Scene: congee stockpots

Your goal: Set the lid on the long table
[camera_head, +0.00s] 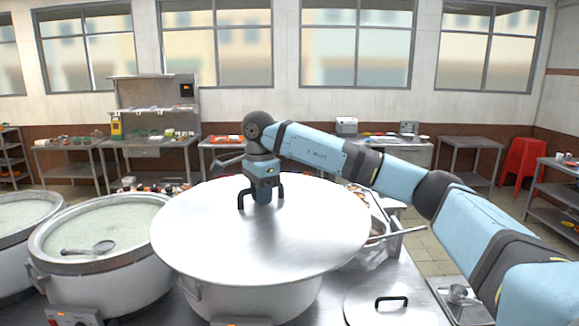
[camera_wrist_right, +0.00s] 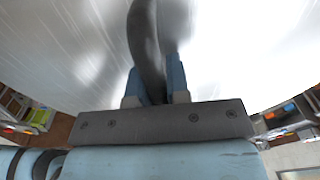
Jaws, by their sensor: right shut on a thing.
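A large round silver lid (camera_head: 205,232) is level over a white stockpot (camera_head: 250,301) in the middle of the head view. It hides the pot's mouth, and I cannot tell whether it touches the rim. My right gripper (camera_head: 265,195) points down and is shut on the lid's black arched handle (camera_head: 242,200). In the right wrist view the dark handle (camera_wrist_right: 146,45) passes between the blue fingers (camera_wrist_right: 157,88), with the shiny lid (camera_wrist_right: 70,60) beyond. The long metal table (camera_head: 408,268) is under and beside the pot. My left gripper is not in view.
Open pots of pale congee (camera_head: 100,232) stand at left, one with a ladle (camera_head: 88,248). A second lid with a black handle (camera_head: 391,302) lies at the front right. A metal container with a ladle (camera_head: 458,294) is beside it. Cluttered items sit behind the lid.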

